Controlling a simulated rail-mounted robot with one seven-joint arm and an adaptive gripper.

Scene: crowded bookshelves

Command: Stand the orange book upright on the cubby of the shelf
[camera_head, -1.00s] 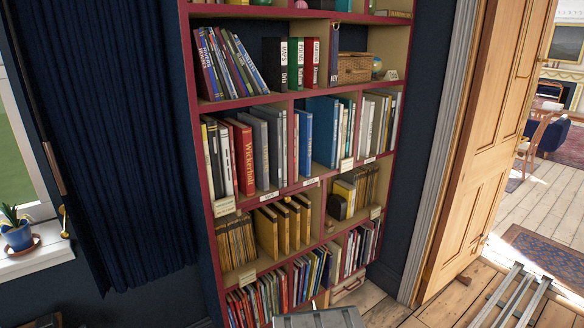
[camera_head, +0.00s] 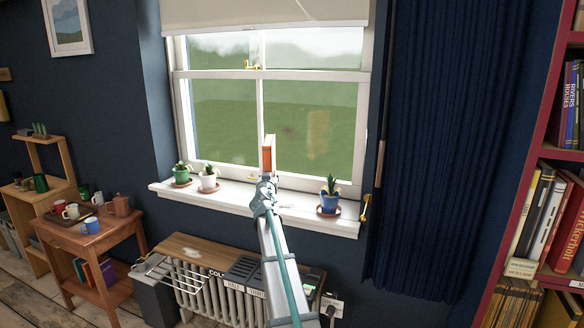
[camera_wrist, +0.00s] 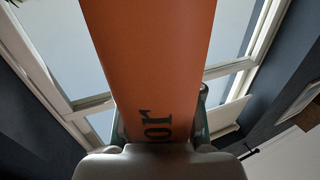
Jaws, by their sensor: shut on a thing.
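The orange book (camera_head: 267,155) stands up from my gripper (camera_head: 266,182) in front of the window in the head view. My gripper is shut on the lower part of the book. In the wrist view the book's orange face (camera_wrist: 150,60) fills the middle, with dark letters near my gripper (camera_wrist: 158,118). The shelf (camera_head: 560,155), with a dark red frame, is cut off at the right edge of the head view, well apart from my gripper. Only the left part of its cubbies shows, with books in them.
A window sill (camera_head: 240,203) with potted plants lies behind my gripper. A radiator (camera_head: 205,297) is below it. A dark blue curtain (camera_head: 440,150) hangs between the window and the shelf. A wooden side table (camera_head: 90,240) with mugs stands at the left.

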